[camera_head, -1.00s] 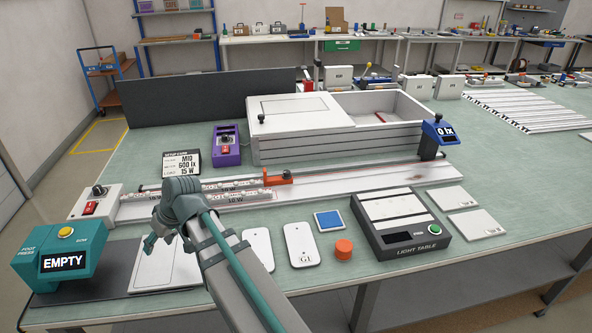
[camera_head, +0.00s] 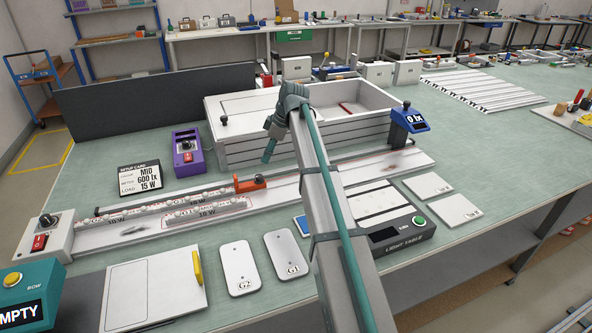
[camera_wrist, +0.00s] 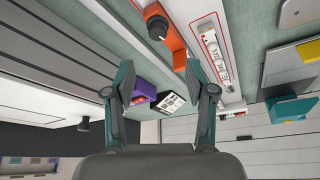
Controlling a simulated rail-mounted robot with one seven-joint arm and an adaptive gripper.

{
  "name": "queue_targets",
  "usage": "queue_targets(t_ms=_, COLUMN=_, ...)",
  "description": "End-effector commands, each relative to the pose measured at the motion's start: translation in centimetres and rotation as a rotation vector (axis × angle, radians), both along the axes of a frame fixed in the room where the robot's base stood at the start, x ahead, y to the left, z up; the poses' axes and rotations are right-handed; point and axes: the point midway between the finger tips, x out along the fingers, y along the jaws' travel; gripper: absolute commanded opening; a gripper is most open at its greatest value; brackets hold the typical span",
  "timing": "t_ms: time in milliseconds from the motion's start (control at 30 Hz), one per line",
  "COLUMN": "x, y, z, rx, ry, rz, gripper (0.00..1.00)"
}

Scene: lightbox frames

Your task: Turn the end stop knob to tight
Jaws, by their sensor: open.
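An orange block with a dark round knob on top, which looks like the end stop (camera_head: 252,184), sits on the long white rail (camera_head: 345,174). The knob (camera_head: 260,179) also shows at the top of the wrist view (camera_wrist: 157,27). I cannot read any tight or loose marking on it. My gripper (camera_head: 268,152) hangs in front of the white box, to the right of the knob in the head view. In the wrist view, its two teal fingers (camera_wrist: 160,78) are spread apart with nothing between them, and the orange block lies beyond their tips.
The white box (camera_head: 240,150) stands close behind the rail. A purple switch unit (camera_head: 187,157) and a setup card (camera_head: 140,180) are to the left. A blue meter (camera_head: 410,119) stands at the rail's right end.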

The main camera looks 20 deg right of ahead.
Motion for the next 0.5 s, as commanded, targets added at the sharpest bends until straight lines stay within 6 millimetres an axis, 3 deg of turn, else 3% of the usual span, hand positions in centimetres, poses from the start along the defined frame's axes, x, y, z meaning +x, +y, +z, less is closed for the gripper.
queue_targets(t_ms=167, x=0.3, y=0.3, z=-0.7, rx=-0.003, ry=-0.001, rz=0.018, gripper=0.55)
queue_targets(t_ms=500, x=1.2, y=2.1, z=-5.6, rx=-0.003, ry=0.002, rz=0.015, gripper=0.55)
